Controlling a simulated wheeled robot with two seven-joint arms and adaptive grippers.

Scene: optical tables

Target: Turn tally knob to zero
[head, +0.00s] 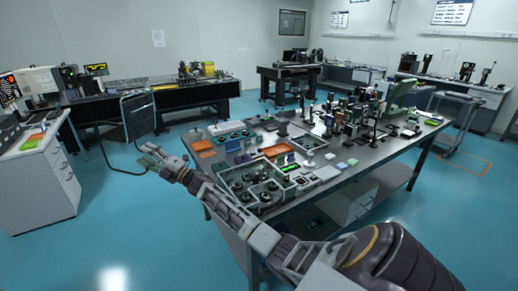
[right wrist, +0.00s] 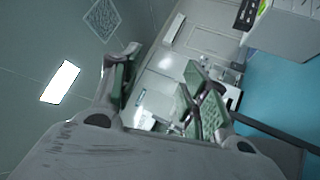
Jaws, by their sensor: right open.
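I cannot make out the tally knob in either view; the small items on the optical table (head: 300,190) are too small to tell apart. My right gripper (head: 152,155) is at the end of the arm that crosses the head view from the lower right. It hangs in the air left of the table's near left corner, over the floor, and touches nothing. In the right wrist view its two fingers (right wrist: 163,90) stand apart with nothing between them. Behind them are the wall and blurred equipment. My left gripper is not in view.
The table carries trays of round parts (head: 262,185), orange trays (head: 277,150) and crowded upright optics (head: 352,118). The blue floor (head: 120,225) between cabinet and table is clear.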

